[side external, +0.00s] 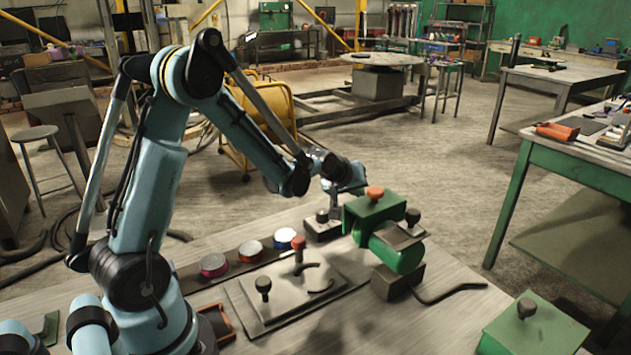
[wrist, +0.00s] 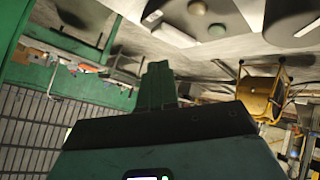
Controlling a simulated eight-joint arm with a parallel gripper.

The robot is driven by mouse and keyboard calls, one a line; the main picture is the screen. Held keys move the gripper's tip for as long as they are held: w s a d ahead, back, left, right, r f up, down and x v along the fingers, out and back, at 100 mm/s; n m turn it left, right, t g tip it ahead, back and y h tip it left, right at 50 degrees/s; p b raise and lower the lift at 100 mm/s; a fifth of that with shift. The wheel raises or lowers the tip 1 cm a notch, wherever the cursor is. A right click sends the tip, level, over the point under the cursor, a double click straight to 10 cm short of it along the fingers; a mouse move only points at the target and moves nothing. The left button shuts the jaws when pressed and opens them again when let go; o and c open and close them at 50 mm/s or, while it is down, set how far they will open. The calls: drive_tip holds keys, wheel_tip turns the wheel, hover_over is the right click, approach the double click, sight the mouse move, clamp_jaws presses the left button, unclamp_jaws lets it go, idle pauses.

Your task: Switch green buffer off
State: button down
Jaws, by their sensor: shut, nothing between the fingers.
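The green buffer (side external: 402,248) is a green cylinder on a dark block, on the right part of the grey table in the side view. A green box with a red-orange knob (side external: 374,193) stands against it, and a dark knob (side external: 412,216) stands beside it. A small dark box with an upright stub (side external: 322,229) is left of the green box. My gripper (side external: 335,203) points down above this small box, behind the green box's left edge; contact cannot be told. In the wrist view my shut gripper (wrist: 156,82) is empty.
A grey plate with a red and a black knob (side external: 290,285) and a strip of round discs (side external: 248,251) lie left of the buffer. Another green box with a dark knob (side external: 528,330) is at the front right. A black cable (side external: 445,296) runs from the buffer.

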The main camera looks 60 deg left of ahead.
drive_tip(key=shift+d+r, duration=0.15)
drive_tip(key=shift+r, duration=0.8)
drive_tip(key=shift+d+r, duration=0.15)
drive_tip(key=shift+r, duration=0.8)
drive_tip(key=shift+w, duration=0.1)
drive_tip(key=s+d+r+m, duration=0.2)
drive_tip(key=d, duration=0.1)
drive_tip(key=s+d+r+m+h, duration=0.1)
drive_tip(key=s+d+r+m, duration=0.1)
drive_tip(key=s+d+r, duration=0.1)
drive_tip(key=s+d+r+m+h, duration=0.1)
drive_tip(key=s+d+r+m, duration=0.1)
drive_tip(key=d+r, duration=0.1)
drive_tip(key=shift+s+d, duration=0.2)
drive_tip(key=shift+d, duration=0.65)
drive_tip(key=s+d+f+m+g, duration=0.1)
drive_tip(key=s+d+f+m, duration=0.1)
drive_tip(key=s, duration=0.4)
drive_tip(key=s+d+f+m+h, duration=0.1)
drive_tip(key=s+d+f+m, duration=0.1)
drive_tip(key=s, duration=0.5)
drive_tip(key=shift+s+d+m+g, duration=0.3)
drive_tip(key=shift+d+g, duration=0.1)
drive_tip(key=shift+d, duration=0.15)
